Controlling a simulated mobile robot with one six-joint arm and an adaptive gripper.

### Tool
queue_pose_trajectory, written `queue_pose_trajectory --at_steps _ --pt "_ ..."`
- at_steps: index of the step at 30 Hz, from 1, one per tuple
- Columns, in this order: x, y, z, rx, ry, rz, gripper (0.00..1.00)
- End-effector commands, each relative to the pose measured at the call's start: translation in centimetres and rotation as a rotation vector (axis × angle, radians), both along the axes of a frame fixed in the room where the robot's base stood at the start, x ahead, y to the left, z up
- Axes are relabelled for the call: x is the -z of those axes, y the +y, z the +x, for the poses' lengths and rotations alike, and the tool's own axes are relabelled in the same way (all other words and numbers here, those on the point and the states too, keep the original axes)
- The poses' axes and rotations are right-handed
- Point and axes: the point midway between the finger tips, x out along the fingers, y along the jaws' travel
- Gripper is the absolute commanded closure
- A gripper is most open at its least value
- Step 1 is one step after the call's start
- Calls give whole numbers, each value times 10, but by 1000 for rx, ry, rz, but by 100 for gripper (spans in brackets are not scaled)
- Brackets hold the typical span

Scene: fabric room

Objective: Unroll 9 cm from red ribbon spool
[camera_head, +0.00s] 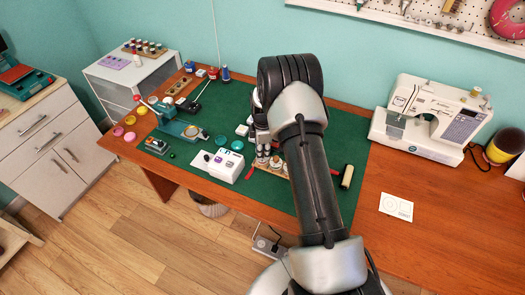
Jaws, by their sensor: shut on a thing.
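My gripper (263,157) is low over the front of the green mat, seen small beside my own arm. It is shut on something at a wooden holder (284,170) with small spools. A small red strip (250,172), which looks like the red ribbon, shows just left of the fingertips. The fingers and my arm hide most of the holder and the red spool. I cannot see how much ribbon is unrolled.
A white box with buttons (217,164) stands close left of my gripper. A beige roll (347,176) and a red item (334,172) lie right of my arm. A sewing machine (430,118) stands on the right. The table's front edge is near.

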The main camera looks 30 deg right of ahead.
Motion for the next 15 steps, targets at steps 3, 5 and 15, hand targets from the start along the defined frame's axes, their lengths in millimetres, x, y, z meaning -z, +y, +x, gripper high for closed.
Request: queue_pose_trajectory --at_steps 3,5,15 --pt "0 -1 0 -108 -1 -1 100" --pt "0 -1 0 -165 -1 0 100" --pt "0 -1 1 -488 -1 -1 100"
